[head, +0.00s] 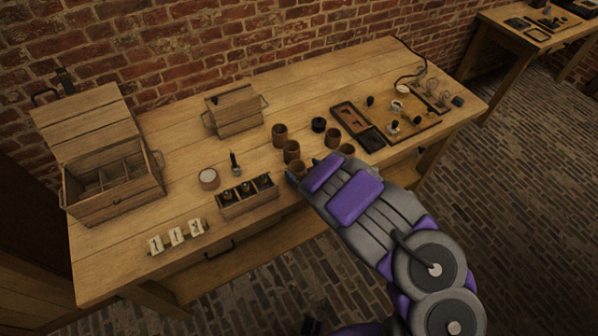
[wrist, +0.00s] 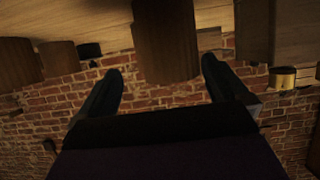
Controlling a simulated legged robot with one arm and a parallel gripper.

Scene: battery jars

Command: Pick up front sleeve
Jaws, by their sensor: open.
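The front sleeve (head: 297,168) is a brown wooden cylinder near the table's front edge, partly hidden by my gripper (head: 303,172). In the wrist view, a large brown sleeve (wrist: 165,40) stands between and just beyond the two fingertips of my gripper (wrist: 162,68). The jaws are open, with visible gaps on both sides of the sleeve. More brown sleeves stand behind it, one (head: 291,151) close by and another (head: 280,134) farther back. Two others (head: 333,136) (head: 347,150) stand to the right, the nearer one close to my arm.
A wooden rack (head: 247,206) with dark jars stands left of my gripper. A black round piece (head: 319,125) lies behind the sleeves. A partitioned tray (head: 372,139) is to the right. A small chest (head: 234,115) stands at the back. The table's front left has number blocks (head: 177,238).

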